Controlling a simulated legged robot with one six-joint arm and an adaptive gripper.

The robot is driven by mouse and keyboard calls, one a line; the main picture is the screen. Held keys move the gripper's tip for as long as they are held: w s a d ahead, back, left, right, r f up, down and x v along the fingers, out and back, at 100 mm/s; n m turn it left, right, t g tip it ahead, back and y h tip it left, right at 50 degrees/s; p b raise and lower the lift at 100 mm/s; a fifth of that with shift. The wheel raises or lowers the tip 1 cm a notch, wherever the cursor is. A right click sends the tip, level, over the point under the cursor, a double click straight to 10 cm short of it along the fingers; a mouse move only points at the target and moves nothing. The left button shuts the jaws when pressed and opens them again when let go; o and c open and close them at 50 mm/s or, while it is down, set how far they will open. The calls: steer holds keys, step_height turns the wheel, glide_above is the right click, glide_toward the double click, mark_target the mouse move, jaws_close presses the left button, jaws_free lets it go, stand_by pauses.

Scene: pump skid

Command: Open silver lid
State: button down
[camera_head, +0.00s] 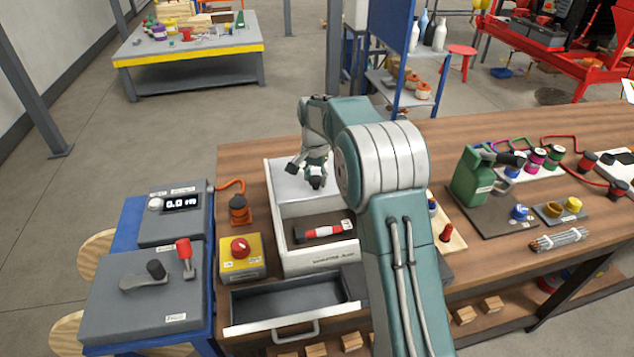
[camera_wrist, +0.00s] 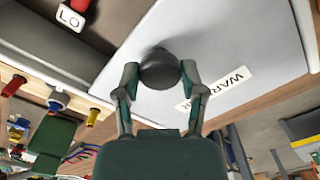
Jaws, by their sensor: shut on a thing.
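The silver lid (camera_head: 284,188) is a pale flat panel at the back part of a white box (camera_head: 318,262) on the wooden bench. In the wrist view the lid (camera_wrist: 225,55) fills much of the picture and bears a partly hidden label (camera_wrist: 232,80). My gripper (camera_head: 306,176) is at the lid; in the wrist view its two fingers (camera_wrist: 160,82) are shut on a dark round knob (camera_wrist: 160,66) on the lid. The front part of the box is uncovered and shows a red-and-white cylinder (camera_head: 323,230). My arm hides the box's right side.
An open drawer (camera_head: 290,301) juts out below the box. A yellow box with a red knob (camera_head: 240,252) and a grey lever panel (camera_head: 148,292) stand to the left. A green jug (camera_head: 470,180) and several small parts lie right of my arm.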

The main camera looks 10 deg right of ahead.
steer(key=shift+f, duration=0.25)
steer(key=shift+c, duration=0.8)
jaws_free()
steer(key=shift+w+r, duration=0.1)
step_height(320, 180, up, 12)
